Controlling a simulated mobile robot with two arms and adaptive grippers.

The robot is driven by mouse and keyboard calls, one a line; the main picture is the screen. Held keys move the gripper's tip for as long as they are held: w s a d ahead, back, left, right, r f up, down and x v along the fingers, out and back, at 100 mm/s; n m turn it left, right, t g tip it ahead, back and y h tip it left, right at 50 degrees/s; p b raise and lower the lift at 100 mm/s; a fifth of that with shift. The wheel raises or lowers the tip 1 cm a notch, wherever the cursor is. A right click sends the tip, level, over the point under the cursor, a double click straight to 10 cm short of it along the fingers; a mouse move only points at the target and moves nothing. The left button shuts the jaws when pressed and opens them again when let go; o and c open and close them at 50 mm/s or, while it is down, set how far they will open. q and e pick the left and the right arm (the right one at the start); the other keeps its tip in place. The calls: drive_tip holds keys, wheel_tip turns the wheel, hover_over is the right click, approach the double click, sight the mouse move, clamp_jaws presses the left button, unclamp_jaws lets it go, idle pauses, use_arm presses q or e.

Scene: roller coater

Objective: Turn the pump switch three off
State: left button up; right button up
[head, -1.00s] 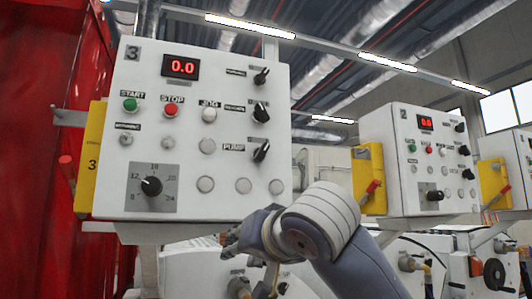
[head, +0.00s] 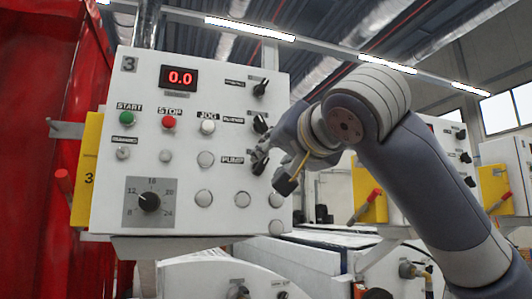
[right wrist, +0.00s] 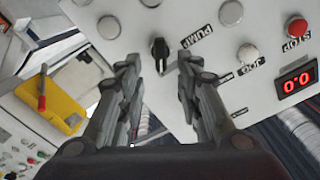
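The panel numbered 3 (head: 105,200) is a white box with a red 0.0 display (head: 179,77). Its black pump switch (head: 260,162) sits right of the PUMP label (head: 232,160), partly covered by my right gripper (head: 272,168). In the right wrist view the pump switch (right wrist: 160,50) appears upside down with the PUMP label (right wrist: 200,43), between the two separated fingers of my right gripper (right wrist: 158,60). The gripper is open; I cannot tell whether the fingers touch the knob. My left gripper is in neither view.
Two more black knobs (head: 261,87) are above the pump switch. START (head: 127,118), STOP (head: 169,121) and JOG (head: 208,126) buttons and a dial (head: 149,201) are to the left. A yellow box (head: 88,170) is on the panel's left side; another panel stands behind my arm.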

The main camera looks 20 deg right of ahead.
sight(265, 162)
drive_tip(key=w+p, duration=0.1)
drive_tip(key=w, duration=0.2)
drive_tip(key=shift+w+r, duration=0.15)
drive_tip(key=shift+w, duration=0.75)
drive_tip(key=shift+s+a, duration=0.1)
clamp_jaws()
